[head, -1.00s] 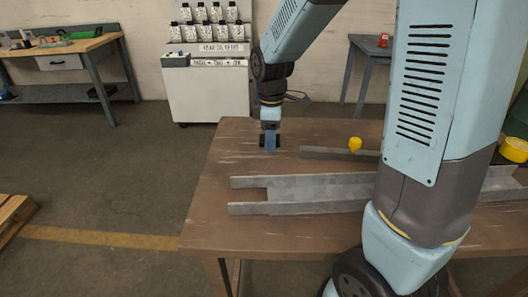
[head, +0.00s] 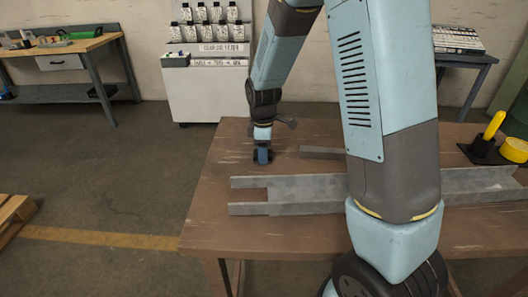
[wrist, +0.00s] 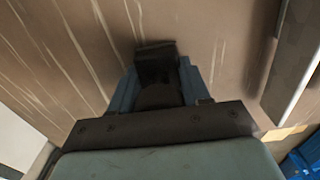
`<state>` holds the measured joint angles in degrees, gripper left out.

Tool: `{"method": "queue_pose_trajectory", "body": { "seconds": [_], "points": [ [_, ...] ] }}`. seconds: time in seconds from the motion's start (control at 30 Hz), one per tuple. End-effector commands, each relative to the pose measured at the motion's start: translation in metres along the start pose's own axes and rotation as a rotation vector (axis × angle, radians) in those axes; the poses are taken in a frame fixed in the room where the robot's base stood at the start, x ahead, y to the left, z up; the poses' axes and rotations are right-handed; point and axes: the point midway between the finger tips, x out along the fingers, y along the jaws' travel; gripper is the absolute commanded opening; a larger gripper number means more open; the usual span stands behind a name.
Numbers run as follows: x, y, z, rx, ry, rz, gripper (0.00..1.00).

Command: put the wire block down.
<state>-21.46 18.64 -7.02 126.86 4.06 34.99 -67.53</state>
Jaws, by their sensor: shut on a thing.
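My gripper (head: 262,156) is low over the left back part of the brown table (head: 215,222), pointing down. In the wrist view, my gripper (wrist: 158,80) has its blue fingers on either side of a dark block, which I take to be the wire block (wrist: 155,60). The fingers are shut on it. In the head view the block is too small to make out clearly. I cannot tell whether it touches the table top.
A long grey metal channel (head: 300,188) lies in front of my gripper. A shorter bar (head: 322,152) lies to the right, partly hidden by my arm. A yellow-handled piece (head: 493,126) and a yellow roll (head: 514,150) are at the right. Table top left of the channel is clear.

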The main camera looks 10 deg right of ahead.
Motion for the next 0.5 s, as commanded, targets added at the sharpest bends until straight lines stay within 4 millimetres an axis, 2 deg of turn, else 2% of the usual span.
{"method": "queue_pose_trajectory", "body": {
  "seconds": [0.33,0.37,0.5],
  "points": [
    [0.0025,0.0004,0.0003,0.001,0.0,0.001,0.0],
    [0.0022,0.0003,0.0003,0.001,0.001,0.001,0.49],
    [0.0021,0.0003,0.0003,0.001,0.001,0.001,0.63]
  ]
}}
